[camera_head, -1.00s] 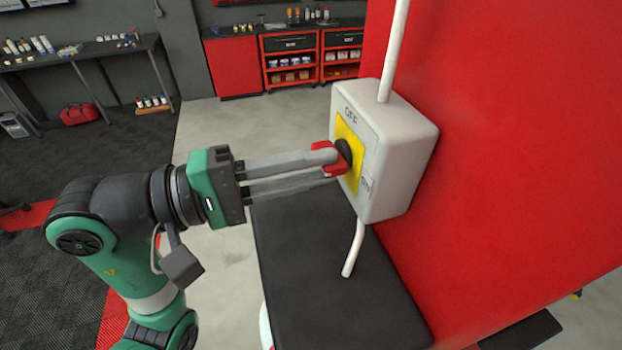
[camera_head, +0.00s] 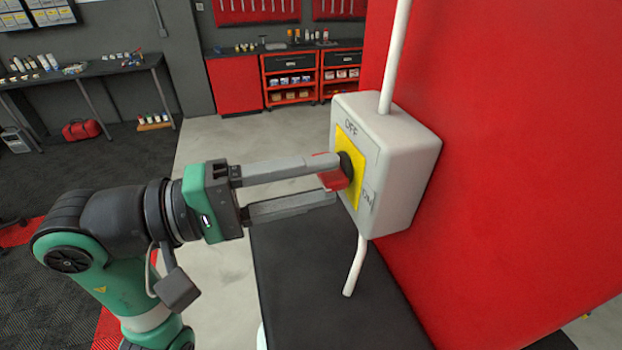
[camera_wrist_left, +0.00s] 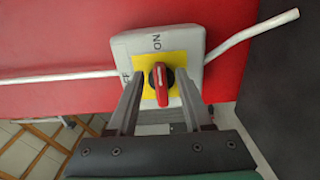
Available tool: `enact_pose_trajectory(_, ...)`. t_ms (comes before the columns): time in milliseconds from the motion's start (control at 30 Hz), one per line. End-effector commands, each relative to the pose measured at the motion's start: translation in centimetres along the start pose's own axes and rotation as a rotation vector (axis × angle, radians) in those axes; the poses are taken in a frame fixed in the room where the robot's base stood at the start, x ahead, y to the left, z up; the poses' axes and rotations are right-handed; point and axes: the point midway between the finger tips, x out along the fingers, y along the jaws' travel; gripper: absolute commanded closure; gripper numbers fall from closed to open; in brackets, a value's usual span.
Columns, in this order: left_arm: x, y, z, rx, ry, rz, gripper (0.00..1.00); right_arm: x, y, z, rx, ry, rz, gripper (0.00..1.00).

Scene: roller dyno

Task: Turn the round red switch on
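The round switch has a red handle (camera_head: 333,180) on a black base (camera_head: 345,165), set in a yellow plate on a white box (camera_head: 405,170) marked OFF above and ON to the lower right. In the left wrist view the red handle (camera_wrist_left: 161,84) stands nearly upright and lines up with the ON label at the top. OFF is at the left there, partly hidden by a finger. My left gripper (camera_head: 335,178) is open, its fingers on either side of the handle; the wrist view shows gaps on both sides (camera_wrist_left: 159,86). My right gripper is out of view.
The box is on a red panel (camera_head: 500,160), with white conduits (camera_head: 355,265) above and below it. A dark flat surface (camera_head: 320,290) lies below my gripper.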

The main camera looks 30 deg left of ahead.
Motion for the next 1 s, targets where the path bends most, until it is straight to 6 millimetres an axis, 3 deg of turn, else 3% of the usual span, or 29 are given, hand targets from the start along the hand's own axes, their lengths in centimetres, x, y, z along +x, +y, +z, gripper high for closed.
enact_pose_trajectory(467,-0.5,-0.1,-0.1,-0.001,0.004,0.000,0.50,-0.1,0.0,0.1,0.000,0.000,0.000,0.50)
enact_pose_trajectory(567,-2.0,-0.1,-0.2,0.001,0.007,0.002,0.50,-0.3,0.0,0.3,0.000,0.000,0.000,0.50)
enact_pose_trajectory(900,-9.7,-0.2,-0.2,0.002,0.008,0.000,0.50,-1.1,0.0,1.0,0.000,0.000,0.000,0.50)
enact_pose_trajectory(1000,-11.0,-0.1,-0.1,0.001,0.005,0.000,0.50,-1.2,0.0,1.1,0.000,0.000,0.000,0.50)
